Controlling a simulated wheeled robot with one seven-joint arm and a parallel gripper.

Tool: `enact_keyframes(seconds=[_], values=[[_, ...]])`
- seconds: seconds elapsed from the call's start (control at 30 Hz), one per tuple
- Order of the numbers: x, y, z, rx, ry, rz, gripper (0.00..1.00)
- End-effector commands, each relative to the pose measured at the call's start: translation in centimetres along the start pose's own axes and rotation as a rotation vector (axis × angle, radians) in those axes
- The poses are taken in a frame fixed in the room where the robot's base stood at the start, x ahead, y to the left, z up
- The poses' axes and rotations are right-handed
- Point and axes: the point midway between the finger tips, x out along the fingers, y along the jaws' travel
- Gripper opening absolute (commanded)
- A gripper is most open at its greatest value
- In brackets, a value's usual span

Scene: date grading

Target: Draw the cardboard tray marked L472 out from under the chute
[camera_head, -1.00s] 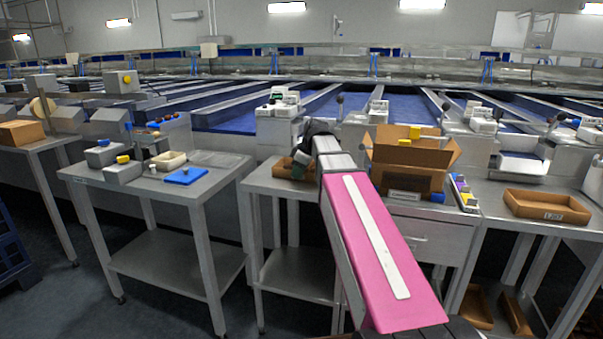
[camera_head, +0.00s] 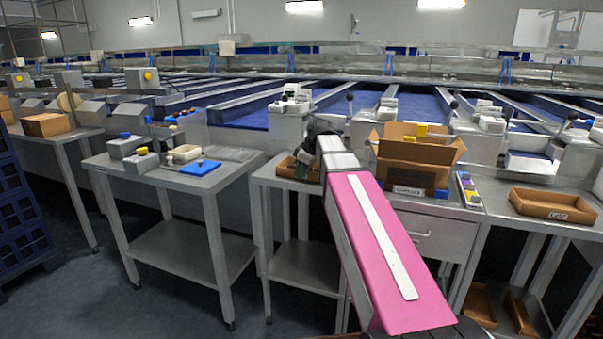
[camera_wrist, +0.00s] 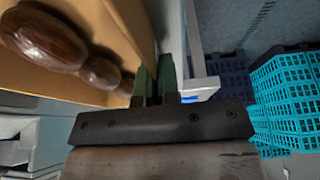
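A small brown cardboard tray (camera_head: 287,168) sits on the middle steel table, partly hidden behind my dark wrist. I cannot read a mark on it. In the wrist view a brown tray wall (camera_wrist: 125,25) fills the upper left, with several dark dates (camera_wrist: 42,37) inside it. My gripper (camera_wrist: 157,72) has its two green fingers close together at that wall, one on each side, and appears shut on it. In the head view my gripper (camera_head: 309,165) is at the tray's right end, its fingers mostly hidden. I cannot make out the chute above the tray clearly.
An open carton (camera_head: 413,175) stands right of my arm. Another cardboard tray (camera_head: 552,211) with a label lies on the right table. The left table (camera_head: 135,166) holds small devices and a blue clipboard (camera_head: 200,167). Blue crates (camera_head: 20,215) stand at far left; turquoise crates (camera_wrist: 285,100) show in the wrist view.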

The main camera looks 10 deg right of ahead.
Motion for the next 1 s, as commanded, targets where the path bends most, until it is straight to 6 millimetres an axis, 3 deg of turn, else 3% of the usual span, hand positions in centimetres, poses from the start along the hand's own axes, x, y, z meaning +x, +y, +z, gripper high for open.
enact_keyframes(seconds=[0.03, 0.07, 0.1, 0.47, 1.0], values=[[0.0, 0.0, 0.0, 0.0, 0.0, 0.0, 0.19], [0.0, 0.0, 0.0, 0.0, 0.0, 0.0, 0.29], [0.0, 0.0, 0.0, 0.0, 0.0, 0.0, 0.32], [-0.5, 0.0, 0.0, 0.0, 0.0, 0.0, 0.32], [-8.4, 0.0, 0.0, 0.0, 0.001, 0.001, 0.32]])
